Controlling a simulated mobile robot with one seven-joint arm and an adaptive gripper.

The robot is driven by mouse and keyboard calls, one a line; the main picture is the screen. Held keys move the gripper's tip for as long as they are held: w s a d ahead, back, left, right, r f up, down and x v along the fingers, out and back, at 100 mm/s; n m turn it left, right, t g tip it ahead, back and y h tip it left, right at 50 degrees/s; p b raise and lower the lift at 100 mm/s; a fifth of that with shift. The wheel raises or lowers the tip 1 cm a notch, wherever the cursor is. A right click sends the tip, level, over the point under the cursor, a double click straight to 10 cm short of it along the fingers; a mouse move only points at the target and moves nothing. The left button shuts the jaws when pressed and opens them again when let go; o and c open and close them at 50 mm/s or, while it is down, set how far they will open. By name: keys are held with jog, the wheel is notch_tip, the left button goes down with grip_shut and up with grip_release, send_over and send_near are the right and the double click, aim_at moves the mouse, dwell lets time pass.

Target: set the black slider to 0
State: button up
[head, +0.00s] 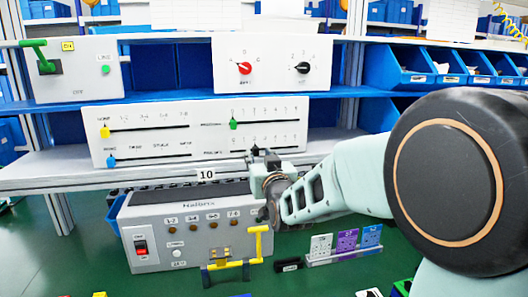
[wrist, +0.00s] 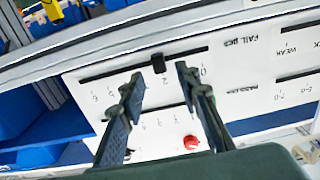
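The black slider (head: 254,150) sits in the lower right slot of the white slider panel (head: 95,150), left of that slot's middle. My gripper (head: 262,158) is at the panel's lower right part. In the wrist view my gripper (wrist: 158,74) is open, with one fingertip on each side of the slider. A gap shows on both sides; contact cannot be told.
The panel also carries a green slider (head: 233,124), a yellow slider (head: 105,132) and a blue slider (head: 111,160). A red knob (head: 244,68) and a black knob (head: 303,68) are on the panel above. A grey switch box (head: 145,225) stands below my gripper.

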aim_at(256, 150)
jog(key=shift+x, duration=1.45)
grip_shut()
